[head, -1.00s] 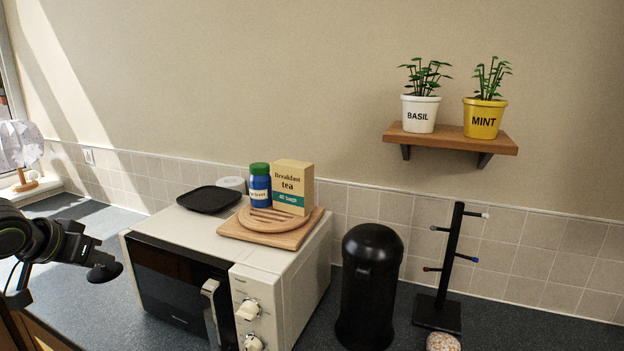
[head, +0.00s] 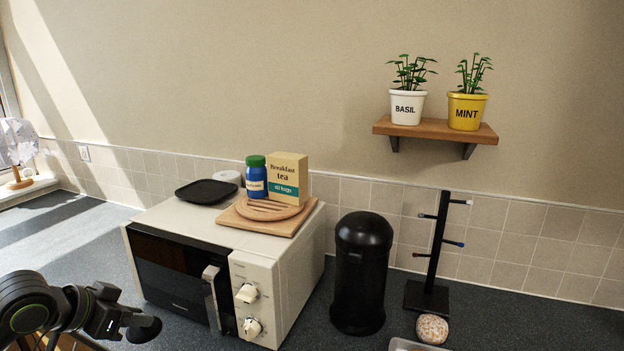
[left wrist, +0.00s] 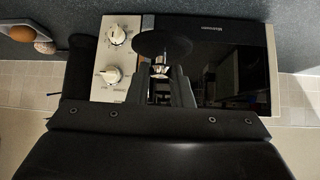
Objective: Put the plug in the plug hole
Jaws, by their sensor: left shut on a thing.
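The plug (head: 146,329) is a black round disc at the end of my left gripper (head: 127,319), low at the left in the head view. In the left wrist view the plug (left wrist: 150,44) shows as a dark disc with a shiny metal stem, and my left gripper (left wrist: 161,73) is shut on that stem. The plug is held in front of the microwave, seemingly above the worktop. No plug hole or sink shows in either view. My right gripper is not in view.
The white microwave (head: 285,290) stands on the dark worktop (head: 75,240) just right of my left gripper. Further right are a black bin (head: 360,275), a black mug stand (head: 437,255), a speckled ball (head: 432,329) and a tray's edge (head: 400,345). A wall shelf (head: 435,130) holds two potted herbs.

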